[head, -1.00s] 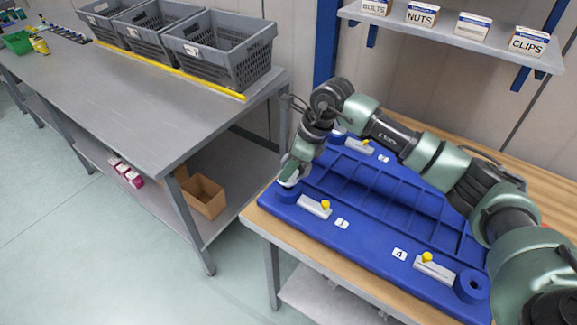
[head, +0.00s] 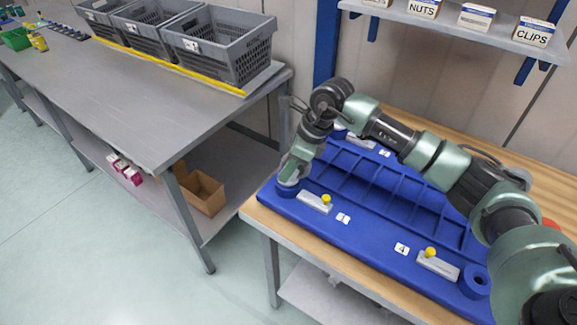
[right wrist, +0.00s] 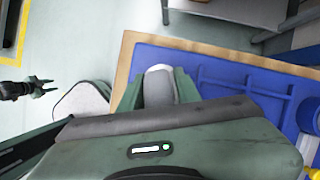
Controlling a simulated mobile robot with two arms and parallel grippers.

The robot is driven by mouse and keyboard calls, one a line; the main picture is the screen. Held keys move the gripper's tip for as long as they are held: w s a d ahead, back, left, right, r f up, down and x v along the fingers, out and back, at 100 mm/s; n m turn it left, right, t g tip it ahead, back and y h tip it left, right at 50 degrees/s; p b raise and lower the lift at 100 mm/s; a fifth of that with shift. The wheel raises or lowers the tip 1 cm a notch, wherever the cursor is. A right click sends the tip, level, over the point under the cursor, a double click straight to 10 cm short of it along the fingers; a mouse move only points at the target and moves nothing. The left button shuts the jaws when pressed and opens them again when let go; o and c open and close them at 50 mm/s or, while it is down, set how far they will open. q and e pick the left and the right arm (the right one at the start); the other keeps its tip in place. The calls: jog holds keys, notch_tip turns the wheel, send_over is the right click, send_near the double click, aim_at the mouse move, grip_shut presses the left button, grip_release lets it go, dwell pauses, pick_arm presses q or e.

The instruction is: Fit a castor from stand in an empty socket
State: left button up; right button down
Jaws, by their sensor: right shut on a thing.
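A blue fixture (head: 375,262) lies on the wooden-topped bench. My right gripper (head: 290,180) points down at its near left corner socket (head: 286,191), beside the tag 1. It is shut on a castor, whose pale grey wheel (right wrist: 159,84) shows between the fingers in the right wrist view. The castor's lower end is hidden, so I cannot tell how deep it sits. The socket (head: 475,282) by tag 4 is a blue ring with an open, empty hole. The far left corner is partly hidden by my arm. My left gripper (right wrist: 42,88) seems open, over the floor.
Grey clamps with yellow knobs (head: 326,198) stand beside the sockets. A shelf with labelled boxes (head: 477,17) hangs behind. A grey bench (head: 150,110) with grey crates (head: 217,45) stands left, a cardboard box (head: 203,192) beneath it. No castor stand is clearly identifiable.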

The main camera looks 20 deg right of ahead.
jog(key=shift+f+b, duration=0.2)
jog(key=shift+b, duration=0.1)
jog(key=c, duration=1.1)
grip_release()
jog(key=shift+o, duration=0.9)
jog(key=b+v, duration=0.2)
jog(key=v, duration=0.4)
jog(key=shift+d+r, duration=0.15)
jog(key=shift+r, duration=0.2)
jog(key=shift+s+d+r, duration=0.15)
jog(key=shift+s+r, duration=0.05)
jog(key=shift+r, duration=0.35)
